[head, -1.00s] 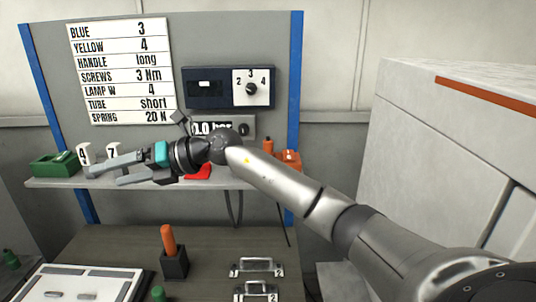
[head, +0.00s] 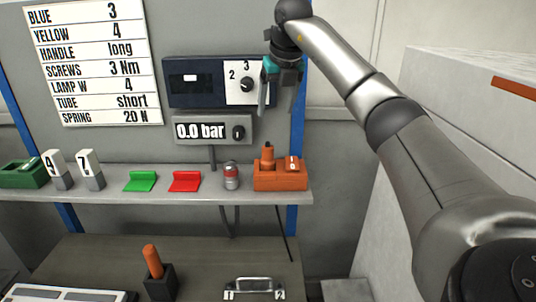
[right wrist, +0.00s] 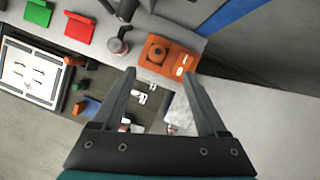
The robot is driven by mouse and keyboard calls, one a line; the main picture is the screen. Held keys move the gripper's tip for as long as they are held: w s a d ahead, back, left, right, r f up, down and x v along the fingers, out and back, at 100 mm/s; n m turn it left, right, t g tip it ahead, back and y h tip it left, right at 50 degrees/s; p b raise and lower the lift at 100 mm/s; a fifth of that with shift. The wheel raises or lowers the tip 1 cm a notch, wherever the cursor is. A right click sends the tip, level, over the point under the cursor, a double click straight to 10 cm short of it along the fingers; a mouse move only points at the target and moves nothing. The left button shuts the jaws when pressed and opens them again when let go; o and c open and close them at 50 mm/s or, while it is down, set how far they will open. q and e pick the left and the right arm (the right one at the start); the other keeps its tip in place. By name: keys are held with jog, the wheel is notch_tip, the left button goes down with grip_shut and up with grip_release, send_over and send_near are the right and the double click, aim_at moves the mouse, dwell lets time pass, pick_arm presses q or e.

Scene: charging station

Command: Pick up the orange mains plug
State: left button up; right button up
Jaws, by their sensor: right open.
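The orange mains plug (head: 267,158) stands upright in the left part of an orange socket block (head: 281,181) at the right end of the shelf. In the right wrist view the plug (right wrist: 158,51) shows from above on the block (right wrist: 176,71). My right gripper (head: 277,104) is open and empty, pointing down above the block with clear space between. In the right wrist view its fingertips (right wrist: 159,74) are spread, with the block beyond them. My left gripper is not in view.
Along the shelf (head: 205,199) stand a red-and-grey cylinder (head: 231,176), red (head: 185,181) and green (head: 140,181) pieces and number blocks. The gauge (head: 213,130) and dial panel (head: 217,83) are on the wall behind. A white cabinet (head: 460,110) stands at right.

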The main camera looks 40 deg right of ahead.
send_near(268, 146)
jog(key=p+x, duration=0.1)
jog(key=x, duration=0.3)
jog(key=shift+d+f, duration=0.1)
jog(key=shift+f, duration=0.05)
jog(key=shift+w+f, duration=0.2)
jog(key=shift+f, duration=0.2)
jog(key=p+x, duration=0.1)
jog(key=x, duration=0.3)
jog(key=shift+w+f+p, duration=0.1)
jog(key=shift+f+p, duration=0.05)
jog(key=shift+p, duration=0.25)
jog(key=shift+w+f, duration=0.1)
jog(key=shift+f, duration=0.25)
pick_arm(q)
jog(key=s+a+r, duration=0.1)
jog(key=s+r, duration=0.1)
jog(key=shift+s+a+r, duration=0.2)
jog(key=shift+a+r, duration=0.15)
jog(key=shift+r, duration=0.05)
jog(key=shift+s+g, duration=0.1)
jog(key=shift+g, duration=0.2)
pick_arm(e)
jog(key=shift+c, duration=0.4)
